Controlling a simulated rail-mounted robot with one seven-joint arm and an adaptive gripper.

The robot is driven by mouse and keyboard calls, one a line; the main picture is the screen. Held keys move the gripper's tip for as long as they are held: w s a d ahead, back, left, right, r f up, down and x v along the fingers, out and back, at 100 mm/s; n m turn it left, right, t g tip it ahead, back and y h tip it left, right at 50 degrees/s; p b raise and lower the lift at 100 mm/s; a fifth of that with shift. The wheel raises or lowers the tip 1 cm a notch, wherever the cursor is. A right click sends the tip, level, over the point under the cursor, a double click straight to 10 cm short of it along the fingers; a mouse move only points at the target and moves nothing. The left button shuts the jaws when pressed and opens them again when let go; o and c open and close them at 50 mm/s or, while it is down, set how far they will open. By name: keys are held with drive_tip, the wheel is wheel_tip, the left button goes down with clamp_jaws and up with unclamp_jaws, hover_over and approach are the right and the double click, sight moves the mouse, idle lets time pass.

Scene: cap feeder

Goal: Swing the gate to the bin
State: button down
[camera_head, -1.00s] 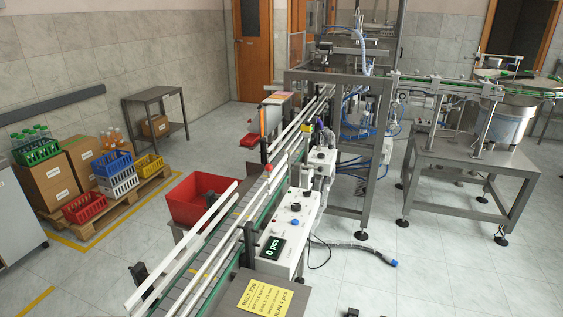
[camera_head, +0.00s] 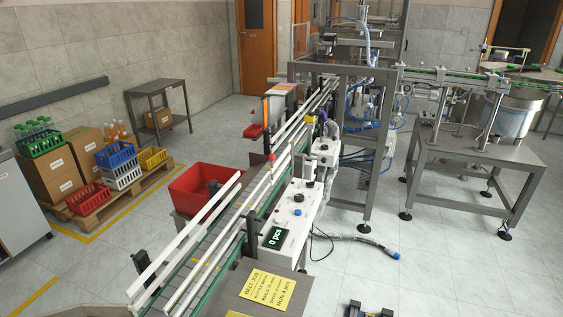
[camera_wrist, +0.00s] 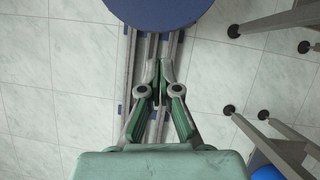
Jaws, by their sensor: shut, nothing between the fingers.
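The red bin (camera_head: 194,186) stands left of the conveyor (camera_head: 218,247) in the head view, against its near half. Something dark shows inside it, too small to tell. Pale guide rails run along both sides of the belt, with a gap in the left rail near the bin. A red knob (camera_head: 271,157) stands at the belt beside that gap. I cannot tell for certain which part is the gate.
A control box (camera_head: 288,215) with a "0 pcs" display stands right of the belt. A yellow job sign (camera_head: 268,289) lies at the near end. A metal frame (camera_head: 373,140) stands beyond. A hose (camera_head: 365,241) lies on the floor. Open floor is at right.

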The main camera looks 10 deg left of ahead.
drive_tip(key=w+a+r+t+y+b, duration=0.1)
drive_tip(key=w+a+r+t, duration=0.1)
drive_tip(key=w, duration=1)
drive_tip(key=w+a+r+t+b, duration=0.2)
drive_tip(key=w+r, duration=0.1)
drive_tip(key=w, duration=0.9)
drive_tip(key=w+a+r+n+t+y+b, duration=0.1)
drive_tip(key=w+a+r, duration=0.2)
drive_tip(key=w+r, duration=0.45)
drive_tip(key=w+a+r+n+t+y+b, duration=0.1)
drive_tip(key=w+a+r, duration=0.3)
drive_tip(key=w, duration=0.7)
drive_tip(key=w+a+r+n+t+y, duration=0.1)
drive_tip(key=w+a+r+n, duration=0.3)
drive_tip(key=r, duration=1)
drive_tip(key=w+a+r+n+t+y+b, duration=0.1)
drive_tip(key=w+a+r+n+y, duration=0.2)
drive_tip(key=w+r, duration=0.6)
drive_tip(key=w+a+r+n+y+b, duration=0.1)
drive_tip(key=w+a+r+n, duration=0.3)
drive_tip(key=r, duration=1.6)
drive_tip(key=w+a+y, duration=0.1)
drive_tip(key=w+a, duration=0.1)
drive_tip(key=shift+w+n+t, duration=0.3)
drive_tip(key=shift+w+t, duration=0.05)
drive_tip(key=shift+t, duration=0.05)
drive_tip(key=shift+r, duration=0.1)
